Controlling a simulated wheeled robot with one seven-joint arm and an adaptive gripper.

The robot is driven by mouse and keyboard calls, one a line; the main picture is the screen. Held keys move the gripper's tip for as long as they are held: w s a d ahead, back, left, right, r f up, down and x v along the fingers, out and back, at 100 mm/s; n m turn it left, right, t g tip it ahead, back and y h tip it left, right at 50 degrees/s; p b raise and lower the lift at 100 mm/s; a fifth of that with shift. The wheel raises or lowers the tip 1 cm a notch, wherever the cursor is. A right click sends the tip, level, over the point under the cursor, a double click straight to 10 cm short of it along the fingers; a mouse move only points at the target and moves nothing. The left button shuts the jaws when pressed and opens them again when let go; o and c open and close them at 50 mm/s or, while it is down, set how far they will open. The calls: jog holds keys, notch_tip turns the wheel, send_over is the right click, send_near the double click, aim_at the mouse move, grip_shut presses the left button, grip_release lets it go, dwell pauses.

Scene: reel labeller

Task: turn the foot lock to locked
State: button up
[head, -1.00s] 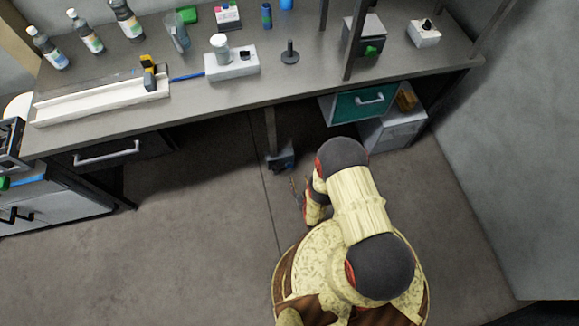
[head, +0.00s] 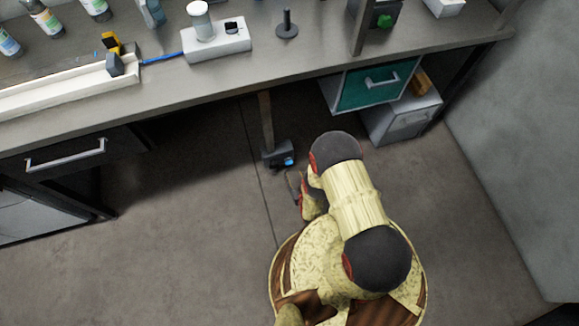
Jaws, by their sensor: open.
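The foot lock (head: 279,156) is a small dark block with a blue part, low near the floor at the bottom of a brown post under the bench. Which way its blue part is turned is too small to tell. My gripper (head: 294,184) is just below and to the right of the foot lock in the head view, apart from it in the picture. It is open and empty, with its thin fingers pointing up towards the lock. My arm hides part of the gripper and the floor to its right.
The bench top (head: 150,98) overhangs the lock. A teal drawer (head: 372,85) stands out to the right above a grey cabinet (head: 405,120). A dark drawer (head: 65,155) is at the left. The floor (head: 190,240) left of my arm is clear.

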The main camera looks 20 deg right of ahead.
aim_at(289, 162)
jog(key=b+x, duration=0.3)
jog(key=x, duration=0.4)
jog(key=shift+w+f, duration=0.15)
jog(key=shift+w, duration=0.25)
jog(key=c, duration=0.3)
jog(key=c, duration=0.8)
jog(key=shift+c, duration=0.3)
